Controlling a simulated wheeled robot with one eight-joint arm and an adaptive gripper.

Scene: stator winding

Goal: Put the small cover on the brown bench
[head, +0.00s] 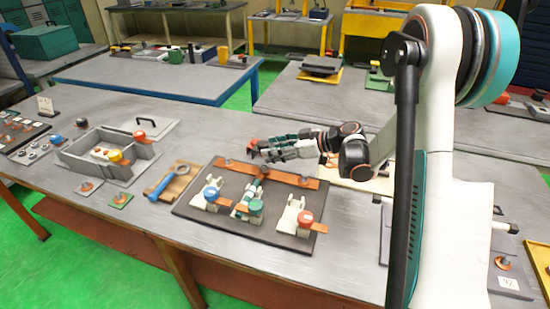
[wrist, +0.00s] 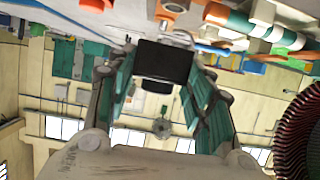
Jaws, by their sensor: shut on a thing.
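The brown bench (head: 115,210) is the near table, with a grey top and brown legs. In the head view my gripper (head: 258,148) reaches leftward over a dark board with an orange-brown bar. Its teal fingers stretch out above the bar. In the wrist view my gripper (wrist: 162,85) is shut on a dark block (wrist: 165,60), which sits between the fingertips. I cannot tell whether this block is the small cover or part of it. In the head view the fingers hide most of what is held.
The dark board (head: 190,212) carries several white fixtures with coloured caps. Bare bench top lies along the front.

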